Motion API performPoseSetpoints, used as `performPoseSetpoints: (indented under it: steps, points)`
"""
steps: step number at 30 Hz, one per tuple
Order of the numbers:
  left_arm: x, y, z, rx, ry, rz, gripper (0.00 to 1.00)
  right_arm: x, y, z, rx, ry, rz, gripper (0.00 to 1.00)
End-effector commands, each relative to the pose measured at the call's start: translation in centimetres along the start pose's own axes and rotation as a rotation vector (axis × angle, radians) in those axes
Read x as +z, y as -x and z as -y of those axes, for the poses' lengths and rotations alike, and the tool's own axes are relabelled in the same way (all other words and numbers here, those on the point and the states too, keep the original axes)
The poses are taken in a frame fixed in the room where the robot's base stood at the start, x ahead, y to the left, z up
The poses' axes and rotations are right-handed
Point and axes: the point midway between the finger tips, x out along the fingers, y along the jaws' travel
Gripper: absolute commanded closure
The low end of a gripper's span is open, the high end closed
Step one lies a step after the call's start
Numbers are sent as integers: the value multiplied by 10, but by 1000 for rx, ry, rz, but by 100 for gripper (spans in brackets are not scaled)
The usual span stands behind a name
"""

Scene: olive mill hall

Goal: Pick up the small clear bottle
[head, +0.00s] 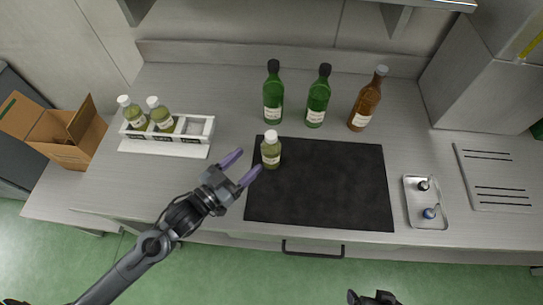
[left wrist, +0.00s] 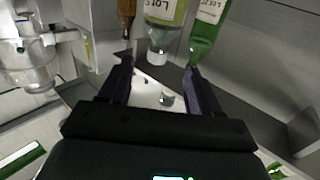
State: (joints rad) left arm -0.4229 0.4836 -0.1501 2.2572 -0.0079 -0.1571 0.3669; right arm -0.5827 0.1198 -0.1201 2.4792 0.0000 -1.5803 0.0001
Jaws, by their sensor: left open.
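The small clear bottle (head: 271,152), with yellow-green contents, a pale label and a white cap, stands upright on the black mat (head: 330,190) near its back left corner. It also shows in the left wrist view (left wrist: 163,32), upside down in the picture, in line with the gap between the fingers. My left gripper (head: 243,167) is open and empty just left of the bottle, its fingers pointing toward it. The fingers also show in the left wrist view (left wrist: 158,82). A dark part at the bottom edge of the head view seems to be my right gripper (head: 371,298), mostly cut off.
Two similar bottles (head: 160,116) stand in a white rack (head: 165,147) at left, beside a cardboard box (head: 62,135). Two green bottles (head: 273,93) and a brown bottle (head: 366,102) stand behind the mat. A small metal tray (head: 425,203) lies right. The mat's front is clear.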

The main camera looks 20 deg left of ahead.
Motion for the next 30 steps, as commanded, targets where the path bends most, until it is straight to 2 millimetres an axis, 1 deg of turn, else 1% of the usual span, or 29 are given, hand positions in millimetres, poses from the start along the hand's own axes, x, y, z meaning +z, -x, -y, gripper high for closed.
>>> performPoseSetpoints:
  steps: [9, 12, 20, 27, 30]
  points:
    - [-1, -38, 0, 0, 0, -3, 37, 0, -1, 0, 0, 0, -3, 4]
    - [-1, -46, 0, 1, 0, -1, 37, 0, -2, 0, 0, 0, -3, 4]
    - [-1, -58, 0, 0, 1, -1, 37, 0, -3, 0, 1, 0, -4, 4]
    - [-3, -87, -1, -1, 1, -2, 37, 0, -5, 0, 1, 0, -4, 4]
    - [-3, -96, -2, 0, 0, -2, 37, 0, -6, 0, 1, 0, -4, 4]
